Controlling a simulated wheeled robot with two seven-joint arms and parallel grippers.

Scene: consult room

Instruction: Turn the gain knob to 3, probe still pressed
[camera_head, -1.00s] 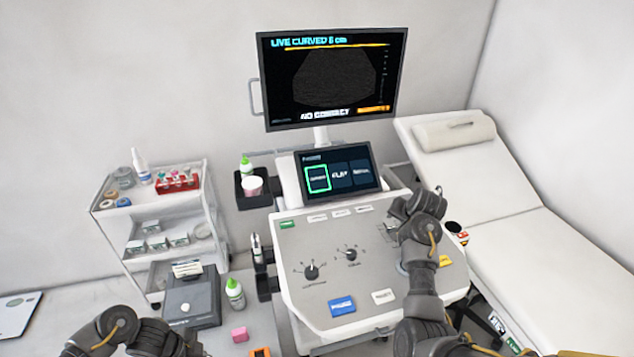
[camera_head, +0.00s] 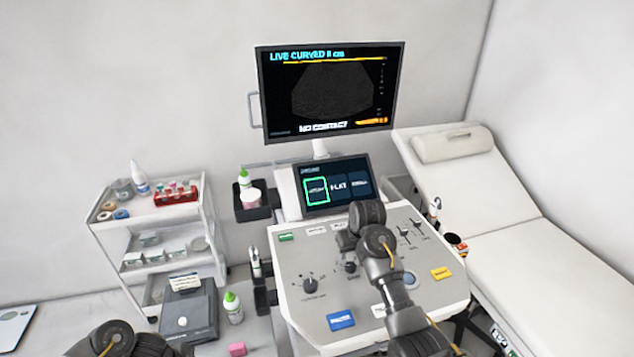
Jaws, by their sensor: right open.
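The ultrasound console (camera_head: 284,318) has two dark knobs on its panel. The left knob (camera_head: 310,286) is in plain view. The right knob (camera_head: 350,267) is close to my right gripper (camera_head: 345,246), which is open just above and behind it. I cannot tell if they touch. The labels and scale numbers are too blurred to tell which is gain or its setting. The monitor (camera_head: 325,90) reads "NO CONTACT". A white probe (camera_head: 435,207) stands at the console's right side; another probe-like item (camera_head: 256,263) is in a holder at the left. No pressed probe shows. My left gripper is out of view.
A touch screen (camera_head: 335,187) stands behind the panel. A blue button (camera_head: 341,320) and a yellow button (camera_head: 441,273) lie at the front and right. A cart (camera_head: 125,225) is at left, an exam couch (camera_head: 540,265) at right. Small sliders (camera_head: 411,231) are right of my gripper.

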